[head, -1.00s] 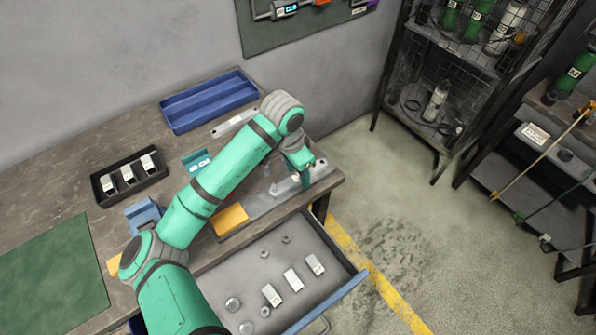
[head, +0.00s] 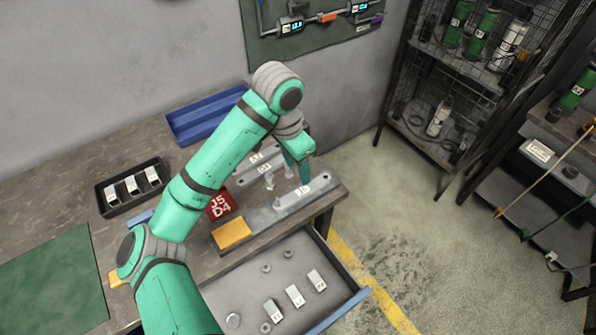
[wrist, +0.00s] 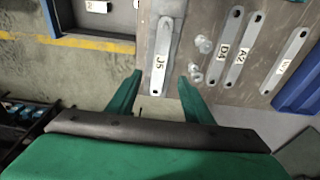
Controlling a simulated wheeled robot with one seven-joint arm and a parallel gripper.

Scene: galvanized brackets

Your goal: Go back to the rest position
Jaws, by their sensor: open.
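My gripper (head: 301,174) hangs over the right end of the workbench, pointing down. In the wrist view its two green fingers (wrist: 160,80) are spread with nothing between them. A long grey bracket marked J5 (wrist: 160,58) lies on the bench beyond the fingertips; the head view also shows it (head: 304,194). Brackets marked D4 (wrist: 220,50) and A2 (wrist: 240,58) lie beside it, with a further one (wrist: 290,62) by the blue tray. My arm crosses the bench in the head view and hides part of it.
The drawer (head: 345,275) is open, with small brackets and nuts inside. A black tray (head: 112,211) of small brackets, a blue tray (head: 175,128), a red card marked J5 D4 (head: 220,205) and a yellow block (head: 231,234) are on the bench.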

